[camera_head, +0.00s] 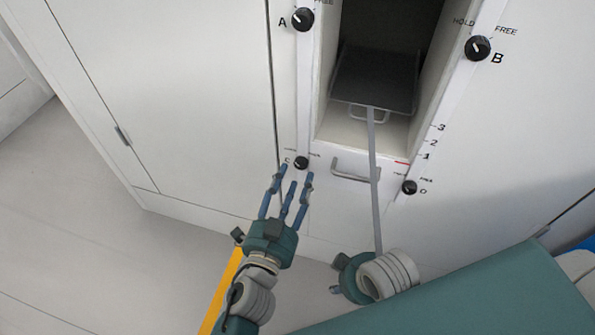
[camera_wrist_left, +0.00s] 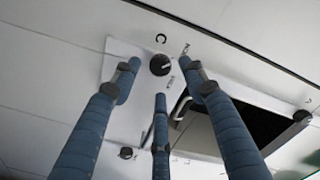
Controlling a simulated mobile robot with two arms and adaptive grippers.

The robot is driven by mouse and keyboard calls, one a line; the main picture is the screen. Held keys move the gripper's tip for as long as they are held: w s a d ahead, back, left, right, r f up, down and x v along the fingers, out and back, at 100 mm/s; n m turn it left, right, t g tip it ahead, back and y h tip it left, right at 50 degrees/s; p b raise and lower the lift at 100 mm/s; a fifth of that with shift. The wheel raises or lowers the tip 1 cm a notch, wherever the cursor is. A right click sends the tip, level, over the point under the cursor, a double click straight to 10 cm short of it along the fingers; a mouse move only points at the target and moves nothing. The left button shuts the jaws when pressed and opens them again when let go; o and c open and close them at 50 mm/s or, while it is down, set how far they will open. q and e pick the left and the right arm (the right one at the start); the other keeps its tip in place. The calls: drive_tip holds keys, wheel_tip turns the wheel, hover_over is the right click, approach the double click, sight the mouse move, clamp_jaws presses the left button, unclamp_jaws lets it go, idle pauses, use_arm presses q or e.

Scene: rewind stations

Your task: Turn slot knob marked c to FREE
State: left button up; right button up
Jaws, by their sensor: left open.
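The black slot knob marked C (camera_head: 301,162) sits low on the white strip left of the open bay in the head view. It also shows in the left wrist view (camera_wrist_left: 160,64), with the letter C beside it and two small labels. A pale pointer mark shows on it, but I cannot tell which label it meets. My left gripper (camera_head: 295,178) is open, its blue fingers spread just below and around the knob in the picture; contact is not clear. My right gripper (camera_head: 350,282) is partly hidden by its wrist, and its jaws cannot be made out.
Knobs A (camera_head: 302,19), B (camera_head: 478,48) and D (camera_head: 409,187) are on the same front. A dark tray (camera_head: 375,80) sits in the open bay. A grey rod (camera_head: 375,190) runs from it toward my right gripper. A drawer handle (camera_head: 352,172) sticks out right of knob C.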

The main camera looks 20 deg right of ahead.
sight(300, 167)
use_arm(q)
drive_tip(key=shift+x, duration=1.7)
use_arm(e)
drive_tip(key=shift+r, duration=0.3)
use_arm(q)
clamp_jaws()
